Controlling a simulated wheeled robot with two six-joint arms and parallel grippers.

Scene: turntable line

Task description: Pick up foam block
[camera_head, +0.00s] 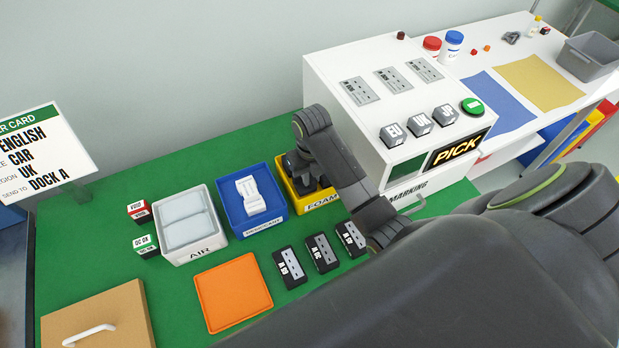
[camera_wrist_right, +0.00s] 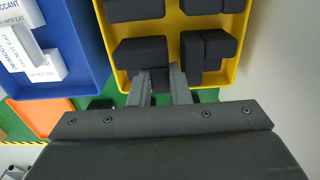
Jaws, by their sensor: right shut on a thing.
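The yellow foam bin (camera_head: 322,201) stands on the green table, and my right gripper (camera_head: 303,183) reaches down into it from above. The wrist view shows several dark foam blocks in the yellow bin (camera_wrist_right: 243,20), among them one on the left (camera_wrist_right: 138,50) and a pair on the right (camera_wrist_right: 204,52). In that view the right gripper (camera_wrist_right: 160,84) is shut on a dark foam block (camera_wrist_right: 159,76) between its fingers, near the bin's wall. The held block is mostly hidden by the fingers and blends with its neighbours. My left gripper is not in view.
A blue bin (camera_head: 237,215) of white packets and a white bin (camera_head: 165,240) of air pillows stand left of the foam bin. An orange tray (camera_head: 233,292), several black blocks (camera_head: 288,267) and a cardboard box (camera_head: 97,320) lie in front. A white button cabinet (camera_head: 345,110) stands close on the right.

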